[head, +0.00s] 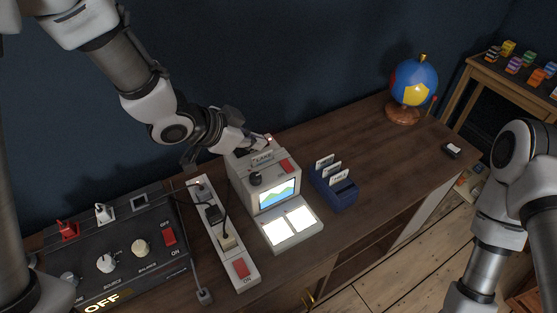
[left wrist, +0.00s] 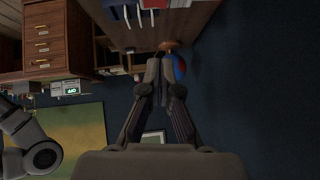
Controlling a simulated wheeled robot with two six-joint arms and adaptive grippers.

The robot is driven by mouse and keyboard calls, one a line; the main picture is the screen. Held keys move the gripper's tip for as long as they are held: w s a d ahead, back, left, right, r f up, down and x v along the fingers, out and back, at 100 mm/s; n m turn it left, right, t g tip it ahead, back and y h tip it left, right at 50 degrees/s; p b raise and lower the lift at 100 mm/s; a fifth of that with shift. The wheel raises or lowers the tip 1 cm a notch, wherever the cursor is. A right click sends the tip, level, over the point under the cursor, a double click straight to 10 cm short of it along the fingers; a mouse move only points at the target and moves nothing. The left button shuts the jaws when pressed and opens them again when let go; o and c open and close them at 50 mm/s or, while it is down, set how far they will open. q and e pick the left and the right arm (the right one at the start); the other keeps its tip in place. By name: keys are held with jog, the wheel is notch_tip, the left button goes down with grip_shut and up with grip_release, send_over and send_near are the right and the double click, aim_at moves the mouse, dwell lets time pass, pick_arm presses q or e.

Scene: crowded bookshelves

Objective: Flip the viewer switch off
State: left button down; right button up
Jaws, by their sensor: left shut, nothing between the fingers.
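The viewer (head: 248,187) is a grey box on the wooden desk. Its screen (head: 279,194) is lit with a landscape picture, and two light panels (head: 291,226) glow white in front. A red switch (head: 286,166) sits on its sloped top, right of a dark knob (head: 255,179); the switch's tilt is too small to read. My left gripper (head: 267,143) is shut and empty, above the viewer's back edge and behind the switch. Its closed fingers (left wrist: 161,72) also show in the left wrist view. My right gripper is out of view; only its arm shows.
A power strip (head: 218,238) with plugs and a red switch lies left of the viewer, beside a black control box (head: 130,270). A blue card holder (head: 341,193) stands close on the right. A globe (head: 413,83) stands farther right, with clear desk between.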

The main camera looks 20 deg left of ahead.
pick_arm(q)
jog(key=shift+w+a+f, duration=0.1)
send_over(288, 161)
jog(key=s+a, duration=0.1)
jog(key=s, duration=0.1)
jog(key=f, duration=0.7)
jog(key=shift+s+f, duration=0.1)
jog(key=shift+s, duration=0.1)
jog(key=f, duration=0.3)
jog(key=shift+w+a+f, duration=0.15)
jog(key=shift+a+f, duration=0.05)
jog(key=shift+a, duration=0.1)
jog(key=shift+f, duration=0.2)
